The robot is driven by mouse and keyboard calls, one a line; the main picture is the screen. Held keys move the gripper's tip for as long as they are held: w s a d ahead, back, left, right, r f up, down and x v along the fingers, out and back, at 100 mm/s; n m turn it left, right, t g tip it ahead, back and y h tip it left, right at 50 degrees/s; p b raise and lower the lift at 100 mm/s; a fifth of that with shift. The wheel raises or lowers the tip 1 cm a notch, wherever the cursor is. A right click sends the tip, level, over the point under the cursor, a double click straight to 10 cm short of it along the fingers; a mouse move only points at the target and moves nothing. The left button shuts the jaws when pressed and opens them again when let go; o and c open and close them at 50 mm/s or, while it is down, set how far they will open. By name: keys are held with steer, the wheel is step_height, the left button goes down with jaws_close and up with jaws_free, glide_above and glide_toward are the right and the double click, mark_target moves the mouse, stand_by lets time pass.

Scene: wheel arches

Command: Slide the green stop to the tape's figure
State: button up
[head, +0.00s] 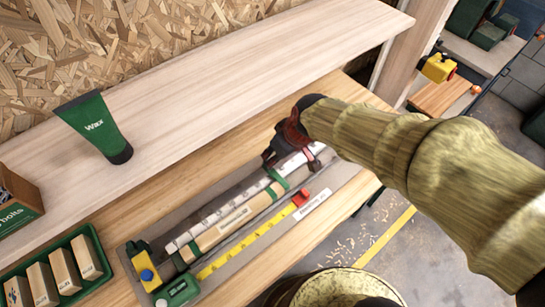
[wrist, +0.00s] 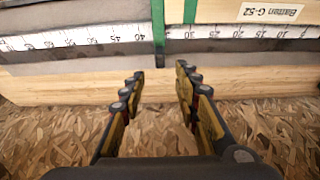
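A white scale (head: 215,212) with black figures lies along the grey tray beside a wooden batten (head: 235,221). It also shows in the wrist view (wrist: 80,36), where the green stop (wrist: 158,28) crosses it between 40 and 35. In the head view the green stop (head: 278,179) is partly hidden by my gripper (head: 272,156). In the wrist view my gripper (wrist: 160,75) is open, its fingertips either side of the stop's near end and seemingly not touching it. A yellow tape (head: 240,246) with a red end lies in front of the batten; its figures are too small to read.
A green Wax tube (head: 97,127) stands on the shelf (head: 220,95) behind. A green tray (head: 90,252) of wooden blocks is at left.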

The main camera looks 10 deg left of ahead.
steer(key=shift+v, duration=1.3)
steer(key=s+d+r+m+t+h, duration=0.1)
steer(key=s+d+r+m, duration=0.3)
steer(key=d, duration=0.7)
steer(key=s+d+r+m+t+h, duration=0.1)
steer(key=s+d+r+m+h, duration=0.1)
steer(key=s+d+r+m, duration=0.3)
steer(key=s+d+r, duration=0.2)
steer(key=s+d, duration=0.2)
steer(key=d, duration=0.2)
steer(key=shift+d+r, duration=0.2)
steer(key=shift+r, duration=0.1)
steer(key=shift+a, duration=0.1)
